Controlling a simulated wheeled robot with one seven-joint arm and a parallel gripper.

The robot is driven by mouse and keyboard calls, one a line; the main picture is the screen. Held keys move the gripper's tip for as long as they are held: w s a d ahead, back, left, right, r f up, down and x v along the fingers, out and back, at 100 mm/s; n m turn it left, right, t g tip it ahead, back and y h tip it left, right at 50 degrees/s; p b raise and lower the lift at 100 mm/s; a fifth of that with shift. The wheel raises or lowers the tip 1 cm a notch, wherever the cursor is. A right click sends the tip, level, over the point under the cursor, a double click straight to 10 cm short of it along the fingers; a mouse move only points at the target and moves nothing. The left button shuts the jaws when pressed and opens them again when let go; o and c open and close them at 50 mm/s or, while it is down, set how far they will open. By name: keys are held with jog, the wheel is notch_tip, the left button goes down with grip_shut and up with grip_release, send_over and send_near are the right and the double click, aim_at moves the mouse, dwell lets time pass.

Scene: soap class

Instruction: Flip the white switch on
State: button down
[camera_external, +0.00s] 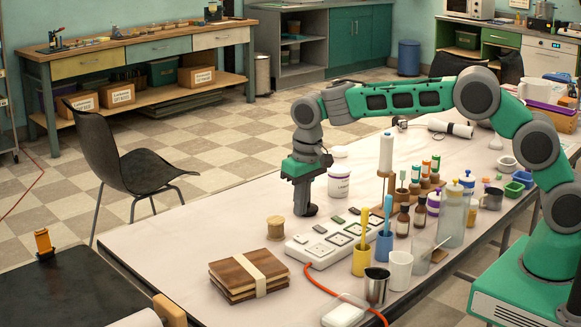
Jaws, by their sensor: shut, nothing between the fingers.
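A white power strip (322,251) with several sockets and small switches lies on the pale table, an orange cord running from its near end. Small dark and greenish switches show along its far edge; I cannot tell a white switch apart on it or whether any is on. My gripper (308,209) points down just behind the strip's left half, near the wooden spool. It is shut and holds nothing. Whether its tip touches the strip or the table is unclear.
A wooden spool (276,228) and a strapped wooden stack (248,275) stand left of the strip. A yellow cup (361,262), a blue cup (384,246), a white mug (400,270) and several bottles crowd its right. The table's left part is clear.

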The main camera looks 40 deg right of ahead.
aim_at(299, 236)
jog(key=f, duration=0.6)
jog(key=shift+w, duration=0.35)
jog(key=shift+w+f, duration=0.1)
jog(key=shift+f, duration=0.25)
jog(key=shift+s, duration=0.85)
jog(key=shift+r, duration=0.2)
notch_tip(299, 236, up, 14)
jog(key=s+p, duration=0.1)
jog(key=shift+s+p, duration=0.35)
